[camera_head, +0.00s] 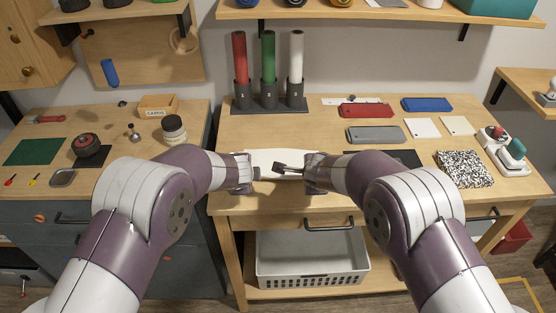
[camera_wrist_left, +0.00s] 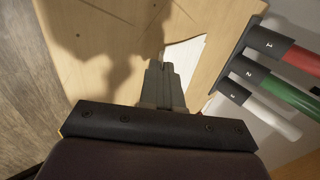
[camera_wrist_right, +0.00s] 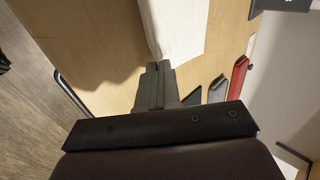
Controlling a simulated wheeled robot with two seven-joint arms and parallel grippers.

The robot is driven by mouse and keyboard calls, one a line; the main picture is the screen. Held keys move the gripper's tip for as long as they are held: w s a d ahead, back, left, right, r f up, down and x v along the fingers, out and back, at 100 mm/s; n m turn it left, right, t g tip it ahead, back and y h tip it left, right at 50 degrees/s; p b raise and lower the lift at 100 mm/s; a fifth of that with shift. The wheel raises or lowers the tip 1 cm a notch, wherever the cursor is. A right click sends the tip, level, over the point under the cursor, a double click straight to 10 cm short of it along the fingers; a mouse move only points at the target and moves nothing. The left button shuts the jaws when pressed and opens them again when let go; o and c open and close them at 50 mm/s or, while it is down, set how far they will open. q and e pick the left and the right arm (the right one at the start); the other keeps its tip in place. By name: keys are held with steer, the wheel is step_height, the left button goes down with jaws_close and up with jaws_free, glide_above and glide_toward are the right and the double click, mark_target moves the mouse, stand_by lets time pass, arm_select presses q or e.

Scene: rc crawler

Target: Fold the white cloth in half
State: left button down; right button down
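The white cloth (camera_head: 268,158) lies on the right-hand workbench between my two grippers, its front part partly hidden by them. My left gripper (camera_head: 256,173) is at the cloth's left front side. In the left wrist view its fingers (camera_wrist_left: 160,66) are together at a corner of the cloth (camera_wrist_left: 186,54). My right gripper (camera_head: 304,170) is at the right front side. In the right wrist view its fingers (camera_wrist_right: 159,66) are together at the near edge of the cloth (camera_wrist_right: 177,28). Both seem to pinch the cloth, though the fingertip contact is small in view.
Red, green and white tubes (camera_head: 268,58) stand in a dark rack behind the cloth. Grey (camera_head: 374,135), red (camera_head: 366,110) and blue (camera_head: 427,104) flat pieces lie to the right, beside a dark mat (camera_head: 405,158) and a speckled block (camera_head: 464,168). A jar (camera_head: 173,130) stands on the left bench.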

arm_select(q)
steer(key=c, duration=1)
jaws_free()
arm_select(e)
steer(key=c, duration=1)
jaws_free()
arm_select(q)
steer(key=r, duration=0.1)
steer(key=s+r, duration=0.1)
steer(key=r, duration=0.2)
steer(key=shift+s, duration=0.4)
arm_select(e)
steer(key=r, duration=0.1)
steer(key=s+r, duration=0.1)
steer(key=r, duration=0.2)
steer(key=shift+s+r, duration=0.1)
steer(key=shift+s, duration=0.3)
arm_select(q)
steer(key=v, duration=0.6)
steer(key=shift+s+r, duration=0.15)
steer(key=shift+r, duration=0.1)
arm_select(e)
steer(key=v, duration=0.6)
steer(key=shift+s+r, duration=0.15)
